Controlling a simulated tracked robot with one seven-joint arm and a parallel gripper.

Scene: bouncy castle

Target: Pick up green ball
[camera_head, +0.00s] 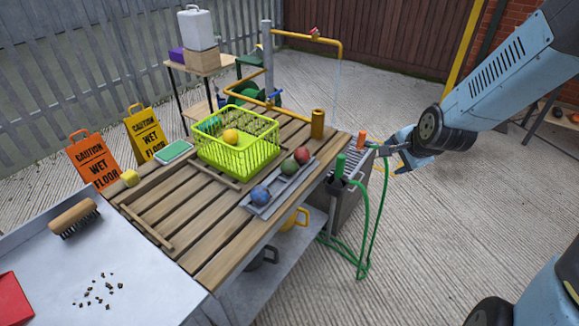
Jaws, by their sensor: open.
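A green ball (289,167) sits in a grey tray (277,187) on the slatted wooden table. A red ball (302,155) is right beside it, and a blue ball (260,195) sits at the tray's near end. My gripper (383,150) is open and empty, to the right of the tray and apart from the balls. It appears near the table's right end, by the green hose; its exact height is hard to tell.
A lime-green basket (238,160) with a yellow ball (230,136) and a teal ball (210,125) stands behind the tray. A brass-coloured cylinder (318,123) stands at the table's far right corner. A green hose (366,225) hangs off the right end. Open concrete lies to the right.

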